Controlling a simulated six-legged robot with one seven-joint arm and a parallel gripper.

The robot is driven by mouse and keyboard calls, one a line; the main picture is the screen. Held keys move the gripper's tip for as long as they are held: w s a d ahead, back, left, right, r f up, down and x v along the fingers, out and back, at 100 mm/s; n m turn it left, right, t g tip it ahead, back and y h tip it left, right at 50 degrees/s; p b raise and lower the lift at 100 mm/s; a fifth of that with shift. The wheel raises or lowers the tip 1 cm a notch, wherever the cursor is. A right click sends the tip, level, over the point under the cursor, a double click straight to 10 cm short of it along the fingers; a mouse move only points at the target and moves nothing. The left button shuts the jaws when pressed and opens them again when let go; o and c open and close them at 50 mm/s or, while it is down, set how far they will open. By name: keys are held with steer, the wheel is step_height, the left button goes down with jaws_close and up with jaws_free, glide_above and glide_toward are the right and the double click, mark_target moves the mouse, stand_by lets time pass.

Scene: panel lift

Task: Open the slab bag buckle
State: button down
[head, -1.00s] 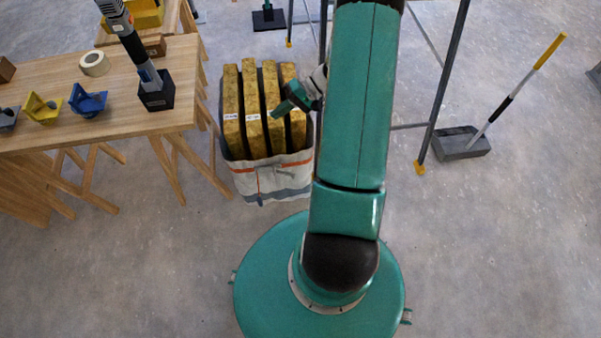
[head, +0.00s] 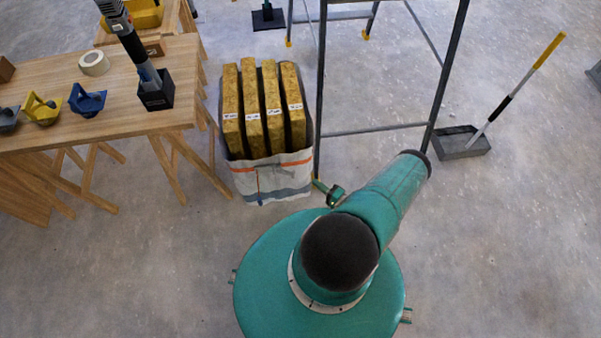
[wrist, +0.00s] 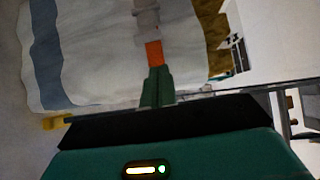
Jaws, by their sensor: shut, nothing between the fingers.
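The slab bag (head: 290,178), white with an orange band and grey stripe, stands on the floor holding several yellow slabs (head: 253,105). Its white side with a grey-blue stripe fills much of the wrist view (wrist: 95,50). There, an orange strap piece (wrist: 154,53) lies below a pale grey part that looks like the buckle (wrist: 147,20). My gripper (wrist: 156,86) is shut and empty, its green fingers just below the orange piece; contact is unclear. In the head view my gripper (head: 322,187) is low by the bag's front right corner. The buckle cannot be made out there.
A wooden table (head: 120,60) stands left of the bag, with holders, a tape roll (head: 94,63) and a tool in a dark stand. A grey metal frame (head: 375,131) rises close on the bag's right. A dustpan (head: 460,142) lies farther right. Floor in front is clear.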

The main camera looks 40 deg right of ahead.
steer(key=shift+s+a+f+m+h, duration=0.3)
steer(key=shift+s+f+m+h, duration=0.1)
steer(key=shift+f+h, duration=0.25)
steer(key=shift+w+y, duration=0.15)
steer(key=shift+y, duration=0.1)
steer(key=w, duration=0.9)
steer(key=shift+w+a, duration=0.25)
steer(key=shift+w, duration=0.15)
